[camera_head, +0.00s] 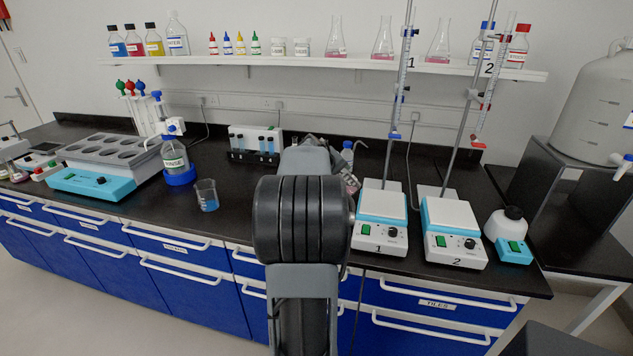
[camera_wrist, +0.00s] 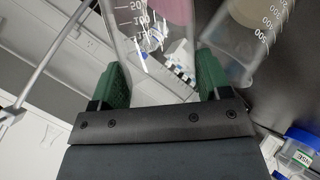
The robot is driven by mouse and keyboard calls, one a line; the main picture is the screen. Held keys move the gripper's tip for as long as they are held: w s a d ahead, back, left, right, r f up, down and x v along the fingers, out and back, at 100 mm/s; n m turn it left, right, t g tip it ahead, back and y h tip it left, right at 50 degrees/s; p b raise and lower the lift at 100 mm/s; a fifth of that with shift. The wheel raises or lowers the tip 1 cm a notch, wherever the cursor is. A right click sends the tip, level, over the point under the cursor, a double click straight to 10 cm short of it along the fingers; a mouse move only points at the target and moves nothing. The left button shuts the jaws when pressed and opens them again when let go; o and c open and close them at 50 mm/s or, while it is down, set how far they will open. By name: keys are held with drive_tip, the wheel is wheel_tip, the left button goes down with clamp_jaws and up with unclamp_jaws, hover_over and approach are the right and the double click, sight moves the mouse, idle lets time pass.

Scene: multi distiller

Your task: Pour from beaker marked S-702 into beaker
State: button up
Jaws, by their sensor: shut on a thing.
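In the wrist view my gripper (camera_wrist: 160,76) has its green finger pads closed on the sides of a clear graduated beaker (camera_wrist: 176,12) with pink liquid. No S-702 mark is readable on it. A second clear graduated vessel (camera_wrist: 237,45), with a tan content at its far end, shows to the right of the held beaker, outside the fingers. I cannot tell whether they touch. A small beaker (camera_head: 207,196) with blue liquid stands on the black bench left of my arm.
A RINSE bottle (camera_head: 175,163) on a blue base and a block with round wells (camera_head: 110,150) stand at left. Two numbered stirrer plates (camera_head: 380,205) (camera_head: 452,216) with burette stands are at right. A wall shelf (camera_head: 300,63) holds bottles and flasks. The front bench near the blue-liquid beaker is clear.

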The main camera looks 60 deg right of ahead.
drive_tip(key=shift+w+r+n+g+p, duration=0.4)
drive_tip(key=shift+g+p, duration=0.3)
drive_tip(key=shift+p, duration=0.25)
drive_tip(key=shift+w+r+n+g+p, duration=0.3)
drive_tip(key=shift+n+g+p, duration=0.1)
drive_tip(key=shift+g+p, duration=0.4)
drive_tip(key=shift+w+r+n+g+p, duration=0.2)
drive_tip(key=shift+w+n+g+p, duration=0.25)
drive_tip(key=shift+w+p, duration=0.8)
drive_tip(key=shift+s+f, duration=0.1)
drive_tip(key=shift+s, duration=0.1)
drive_tip(key=shift+g, duration=0.25)
drive_tip(key=shift+w+n+g+h+p, duration=0.35)
drive_tip(key=shift+n+g+p, duration=0.1)
drive_tip(key=shift+g+p, duration=0.15)
